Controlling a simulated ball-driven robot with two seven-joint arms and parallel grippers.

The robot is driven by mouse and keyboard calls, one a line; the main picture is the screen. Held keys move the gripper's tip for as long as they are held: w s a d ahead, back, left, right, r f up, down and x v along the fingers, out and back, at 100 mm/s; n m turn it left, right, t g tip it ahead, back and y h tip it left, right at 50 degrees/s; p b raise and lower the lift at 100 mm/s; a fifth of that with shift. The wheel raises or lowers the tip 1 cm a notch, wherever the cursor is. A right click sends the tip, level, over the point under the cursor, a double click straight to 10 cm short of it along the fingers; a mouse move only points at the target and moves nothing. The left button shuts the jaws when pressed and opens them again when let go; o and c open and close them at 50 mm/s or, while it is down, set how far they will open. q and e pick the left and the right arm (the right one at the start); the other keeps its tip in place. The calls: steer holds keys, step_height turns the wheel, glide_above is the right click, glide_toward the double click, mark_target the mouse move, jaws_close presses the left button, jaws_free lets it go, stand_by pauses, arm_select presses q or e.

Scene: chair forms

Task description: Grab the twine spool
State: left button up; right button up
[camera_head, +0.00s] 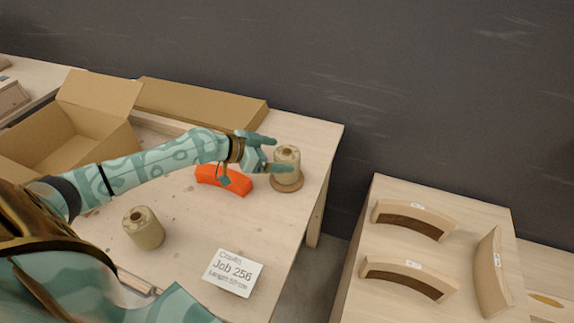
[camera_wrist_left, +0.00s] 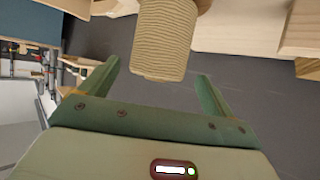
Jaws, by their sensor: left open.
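A second, similar spool (camera_head: 143,230) stands at the table's front left. My right gripper is not in view.
An orange curved block (camera_head: 224,180) lies under my left wrist. A "Job 256" card (camera_head: 232,272) lies near the front right edge. An open cardboard box (camera_head: 70,125) and a long carton (camera_head: 200,103) stand behind. Beyond a gap, another table holds curved wooden pieces (camera_head: 412,218).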

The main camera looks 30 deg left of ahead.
mark_target(288, 158)
arm_select(q)
steer(key=x, duration=0.4)
steer(key=shift+s+d+f, duration=0.1)
steer(key=shift+d+f, duration=0.05)
steer(key=shift+f, duration=0.2)
steer(key=c, duration=1.1)
steer(key=shift+r, duration=0.1)
steer(key=shift+c, duration=0.2)
